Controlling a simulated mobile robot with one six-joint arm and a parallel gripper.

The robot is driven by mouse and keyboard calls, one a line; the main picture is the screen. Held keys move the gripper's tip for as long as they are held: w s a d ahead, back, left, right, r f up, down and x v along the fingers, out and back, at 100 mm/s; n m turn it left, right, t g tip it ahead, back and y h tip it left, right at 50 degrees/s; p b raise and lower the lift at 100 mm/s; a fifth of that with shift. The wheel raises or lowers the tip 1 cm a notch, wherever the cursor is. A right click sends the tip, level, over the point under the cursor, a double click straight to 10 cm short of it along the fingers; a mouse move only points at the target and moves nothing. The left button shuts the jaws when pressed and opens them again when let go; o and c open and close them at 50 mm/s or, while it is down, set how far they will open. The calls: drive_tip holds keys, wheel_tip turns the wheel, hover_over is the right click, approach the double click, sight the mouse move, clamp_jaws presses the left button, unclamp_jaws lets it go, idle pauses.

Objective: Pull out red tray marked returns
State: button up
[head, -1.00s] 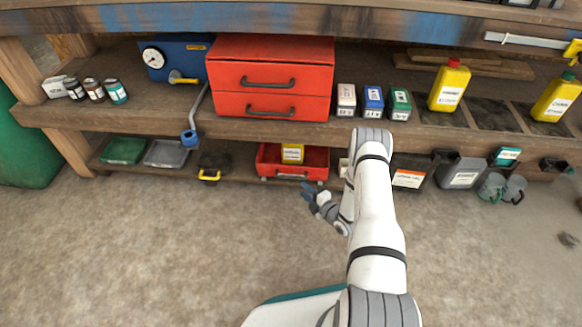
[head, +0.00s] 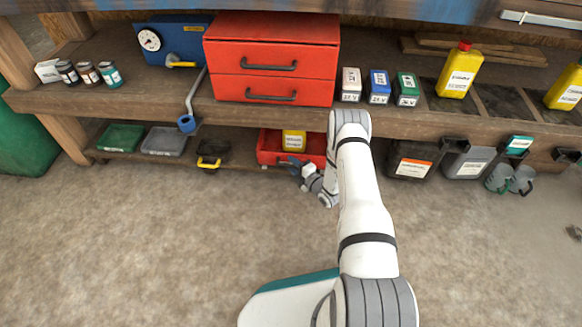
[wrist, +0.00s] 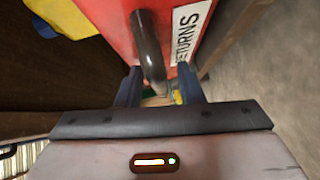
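The red tray (head: 265,150) sits on the low shelf under the bench, with a yellow container (head: 294,141) in it. In the wrist view its red front (wrist: 113,18) fills the top, with a dark bar handle (wrist: 147,42) and a white label (wrist: 190,30) reading RETURNS. My gripper (head: 292,164) is at the tray's front, toward its right side. In the wrist view my gripper (wrist: 160,82) is open, with one blue-grey finger on each side of the handle in the picture. I see no finger touching the handle; how deep it sits between them is unclear.
A red two-drawer chest (head: 271,57) stands on the bench above. Left of the tray are a black bin with a yellow handle (head: 211,155), a grey tray (head: 164,141) and a green tray (head: 121,137). Dark containers (head: 409,160) stand right. The floor in front is clear.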

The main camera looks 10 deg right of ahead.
drive_tip(key=shift+c, duration=0.2)
clamp_jaws()
